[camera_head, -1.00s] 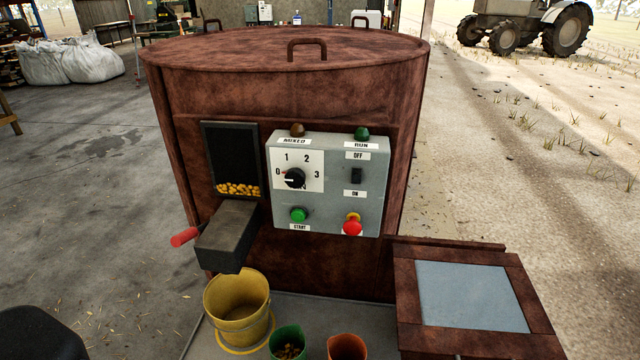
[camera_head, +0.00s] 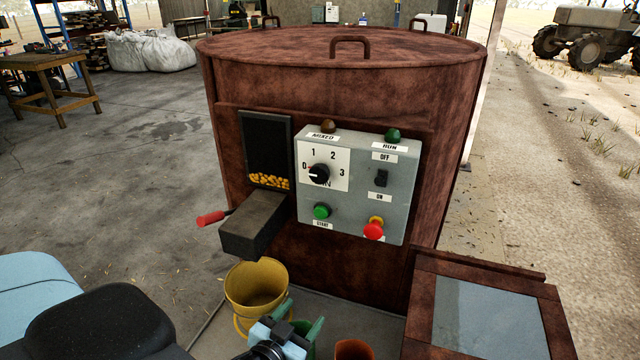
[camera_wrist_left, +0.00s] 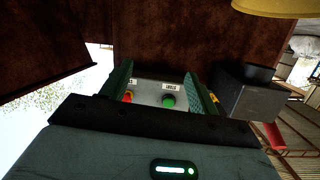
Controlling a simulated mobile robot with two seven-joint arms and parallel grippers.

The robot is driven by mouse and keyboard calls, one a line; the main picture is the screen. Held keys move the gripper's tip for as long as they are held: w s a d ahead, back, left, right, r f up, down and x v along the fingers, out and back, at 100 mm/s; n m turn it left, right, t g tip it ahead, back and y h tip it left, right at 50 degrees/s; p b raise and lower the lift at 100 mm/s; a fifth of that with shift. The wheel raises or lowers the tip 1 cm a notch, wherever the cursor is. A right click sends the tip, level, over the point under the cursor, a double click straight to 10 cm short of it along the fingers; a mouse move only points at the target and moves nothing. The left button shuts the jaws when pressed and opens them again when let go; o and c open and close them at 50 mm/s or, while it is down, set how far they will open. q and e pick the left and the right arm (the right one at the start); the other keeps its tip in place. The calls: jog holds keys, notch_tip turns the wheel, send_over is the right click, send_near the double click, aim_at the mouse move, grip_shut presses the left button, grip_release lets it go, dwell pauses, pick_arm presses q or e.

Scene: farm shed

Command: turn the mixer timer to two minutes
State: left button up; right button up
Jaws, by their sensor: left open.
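The mixer timer is a black knob (camera_head: 319,174) on a white dial plate (camera_head: 337,181) marked 0 to 3. Its pointer side faces left, near the 0. The dial is on the upper left of the grey control box (camera_head: 397,200) on the rusty mixer drum (camera_head: 250,85). My left gripper (camera_head: 301,317) is low at the bottom, below the box and apart from it, with its green fingers open and empty. In the left wrist view the open fingers (camera_wrist_left: 160,78) frame the green button (camera_wrist_left: 169,102) and red button (camera_wrist_left: 127,97); the knob is not visible there. My right gripper is not in view.
A chute (camera_head: 253,225) with a red handle (camera_head: 211,218) juts out left of the box. A framed lid (camera_head: 487,318) is at lower right. Space before the box is clear.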

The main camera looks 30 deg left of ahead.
pick_arm(q)
jog(key=w+a+r+n+t+y, duration=0.1)
jog(key=w+r+t, duration=0.15)
jog(key=r, duration=0.35)
jog(key=w+a+r+t+y, duration=0.1)
jog(key=w+a+r, duration=0.1)
jog(key=w+r, duration=0.25)
jog(key=n+t+y, duration=0.2)
jog(key=t, duration=0.1)
send_near(318, 176)
jog(key=w+r, duration=0.2)
jog(key=shift+h, duration=0.3)
jog(key=x, duration=0.2)
jog(key=p+x, duration=0.1)
jog(key=x, duration=0.2)
jog(key=shift+w+a+f+p, duration=0.1)
jog(key=shift+w+a+p, duration=0.2)
jog(key=shift+a, duration=0.1)
jog(key=shift+w+a, duration=0.15)
jog(key=shift+w, duration=0.4)
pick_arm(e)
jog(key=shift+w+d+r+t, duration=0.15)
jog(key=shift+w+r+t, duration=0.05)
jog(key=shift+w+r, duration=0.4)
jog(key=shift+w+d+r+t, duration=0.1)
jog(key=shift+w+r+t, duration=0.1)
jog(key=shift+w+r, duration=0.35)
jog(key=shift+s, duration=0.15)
pick_arm(q)
jog(key=c, duration=0.9)
